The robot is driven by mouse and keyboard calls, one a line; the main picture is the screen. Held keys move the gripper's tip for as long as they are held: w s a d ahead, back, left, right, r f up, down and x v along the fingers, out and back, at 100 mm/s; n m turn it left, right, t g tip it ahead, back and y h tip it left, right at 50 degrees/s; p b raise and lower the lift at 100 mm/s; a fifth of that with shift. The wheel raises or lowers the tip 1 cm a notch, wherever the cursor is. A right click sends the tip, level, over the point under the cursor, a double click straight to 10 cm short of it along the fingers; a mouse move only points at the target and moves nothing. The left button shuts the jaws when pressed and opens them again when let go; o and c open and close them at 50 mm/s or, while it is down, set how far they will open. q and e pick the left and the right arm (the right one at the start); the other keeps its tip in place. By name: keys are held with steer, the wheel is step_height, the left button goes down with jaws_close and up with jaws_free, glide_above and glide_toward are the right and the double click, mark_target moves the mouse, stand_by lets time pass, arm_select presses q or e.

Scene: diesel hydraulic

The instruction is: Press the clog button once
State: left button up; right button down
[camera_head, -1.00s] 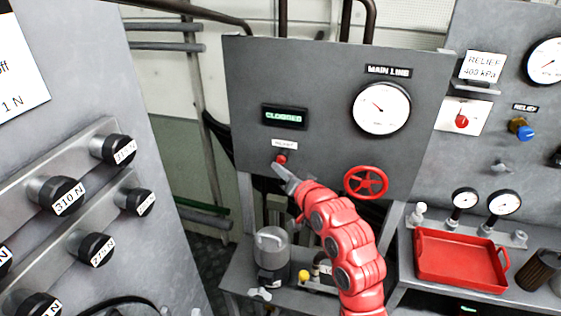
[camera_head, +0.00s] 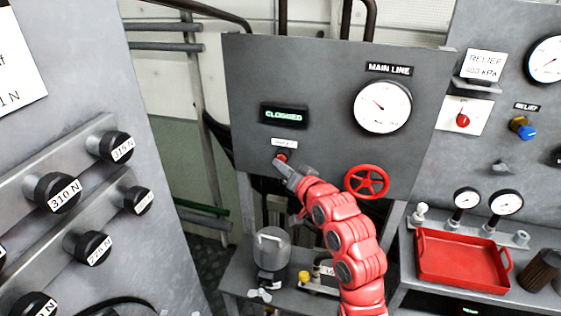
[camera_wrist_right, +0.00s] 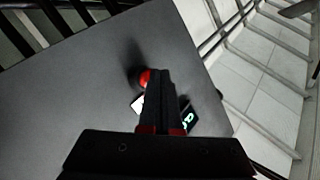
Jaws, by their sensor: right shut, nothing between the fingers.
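The red clog button (camera_head: 282,156) sits on the grey main line panel, below a small white label (camera_head: 284,144) and a display (camera_head: 284,115) that reads what looks like CLOGGED. My right gripper (camera_head: 280,164) is shut and empty, with its tips at the button. In the right wrist view the red button (camera_wrist_right: 145,77) shows just beyond and left of the shut fingertips (camera_wrist_right: 158,72). I cannot tell whether the tips touch it. The fingers cover part of the button and of the display (camera_wrist_right: 188,118) there. My left gripper is not in view.
A red valve wheel (camera_head: 367,182) and a gauge (camera_head: 382,106) are on the same panel, right of the button. A red tray (camera_head: 462,260) is at the right. Knobs on a grey cabinet (camera_head: 165,120) fill the left.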

steer(key=shift+w+d+b, duration=0.1)
steer(key=shift+w+b, duration=0.2)
steer(key=shift+s, duration=0.1)
stand_by(0.6)
steer(key=shift+s+a, duration=0.3)
steer(key=shift+s, duration=0.5)
steer(key=s, duration=0.1)
steer(key=s+a+p, duration=0.1)
steer(key=s, duration=0.2)
steer(key=shift+s+a, duration=0.3)
steer(key=shift+s, duration=0.1)
steer(key=shift+d, duration=0.1)
